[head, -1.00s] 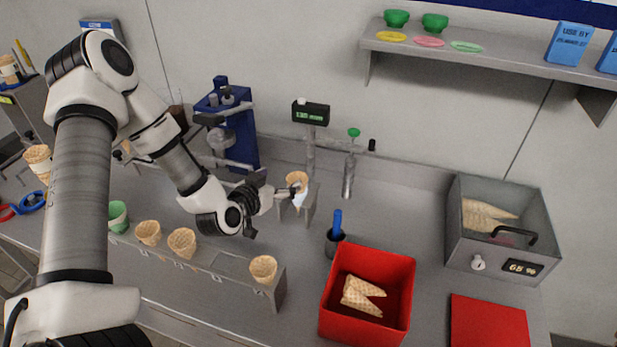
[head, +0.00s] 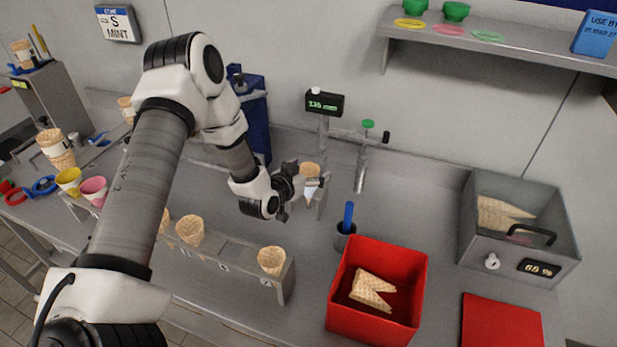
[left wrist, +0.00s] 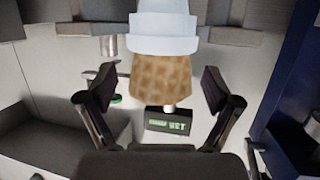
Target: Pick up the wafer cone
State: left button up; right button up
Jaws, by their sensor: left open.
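A wafer cone (head: 310,171) in a white sleeve (head: 310,191) stands upright by a small grey stand (head: 321,196) at the back middle of the counter. My left gripper (head: 301,176) is open right at this cone, coming in from the left. In the left wrist view, the waffle part of the cone (left wrist: 160,78) and its white sleeve (left wrist: 163,32) show between the spread fingers of the left gripper (left wrist: 160,92), with gaps on both sides. How the stand supports the cone is partly hidden. My right gripper is out of view.
A front rack (head: 232,262) holds several cones below my left arm. A blue-handled tool in a dark cup (head: 344,236), a red bin (head: 345,310) with cone pieces, and a grey lidded box (head: 482,250) stand to the right. A tap (head: 362,170) and display (head: 324,103) are behind.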

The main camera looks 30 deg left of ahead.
pick_arm(q)
jog(key=c, duration=0.8)
jog(key=shift+c, duration=0.2)
